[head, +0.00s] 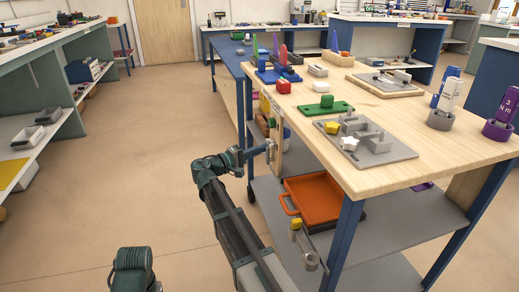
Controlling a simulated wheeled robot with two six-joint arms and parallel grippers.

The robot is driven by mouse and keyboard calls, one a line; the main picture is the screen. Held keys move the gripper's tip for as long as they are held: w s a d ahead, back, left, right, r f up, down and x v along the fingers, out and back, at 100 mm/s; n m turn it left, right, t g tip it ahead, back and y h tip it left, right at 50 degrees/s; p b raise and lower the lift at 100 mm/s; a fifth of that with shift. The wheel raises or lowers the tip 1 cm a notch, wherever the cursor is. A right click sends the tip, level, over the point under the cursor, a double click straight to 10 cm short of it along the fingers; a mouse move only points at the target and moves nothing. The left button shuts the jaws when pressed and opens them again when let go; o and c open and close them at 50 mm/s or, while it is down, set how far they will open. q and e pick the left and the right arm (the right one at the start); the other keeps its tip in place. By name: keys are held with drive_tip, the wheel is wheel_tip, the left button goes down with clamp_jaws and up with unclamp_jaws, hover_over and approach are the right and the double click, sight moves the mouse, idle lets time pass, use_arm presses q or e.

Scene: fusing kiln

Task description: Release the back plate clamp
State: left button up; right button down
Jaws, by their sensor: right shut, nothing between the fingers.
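A grey metal plate (397,152) lies near the front of the wooden bench top, carrying grey blocks, a yellow knob (331,127) and a white knob (348,143). A second grey plate (372,80) with small fittings lies on a wooden board farther back. I cannot tell which fitting is the back plate clamp, or whether any clamp is closed. My right gripper (268,151) is shut and empty, beside the bench's left side and below the top. It looks close to an upright wooden panel; contact is unclear. My left gripper is out of view.
An orange tray (318,200) sits on the shelf below. A blue table leg (343,245) stands in front. The floor at left is clear.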

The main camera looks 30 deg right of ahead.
drive_tip(key=shift+s+a+m+b, duration=0.1)
drive_tip(key=shift+s+m+b, duration=0.2)
drive_tip(key=shift+m+b, duration=0.35)
drive_tip(key=m, duration=0.1)
drive_tip(key=s+m+h+b, duration=0.1)
drive_tip(key=s+m+b, duration=0.1)
drive_tip(key=shift+s+a+f, duration=0.1)
drive_tip(key=shift+a+f, duration=0.05)
drive_tip(key=shift+a, duration=0.1)
drive_tip(key=m+b, duration=0.1)
drive_tip(key=s+m+g+h+b, duration=0.1)
drive_tip(key=m, duration=0.1)
drive_tip(key=m+b, duration=0.1)
drive_tip(key=m, duration=0.1)
drive_tip(key=shift+s+a+f+m+g+h, duration=0.2)
drive_tip(key=shift+f+m+g+h, duration=0.1)
drive_tip(key=shift+f+g, duration=0.1)
drive_tip(key=shift+s+f+b, duration=0.2)
drive_tip(key=shift+s+b, duration=0.1)
drive_tip(key=shift+s, duration=0.1)
drive_tip(key=shift+r, duration=0.1)
drive_tip(key=shift+a, duration=0.1)
drive_tip(key=b+v, duration=0.3)
drive_tip(key=v, duration=1)
drive_tip(key=shift+a, duration=0.3)
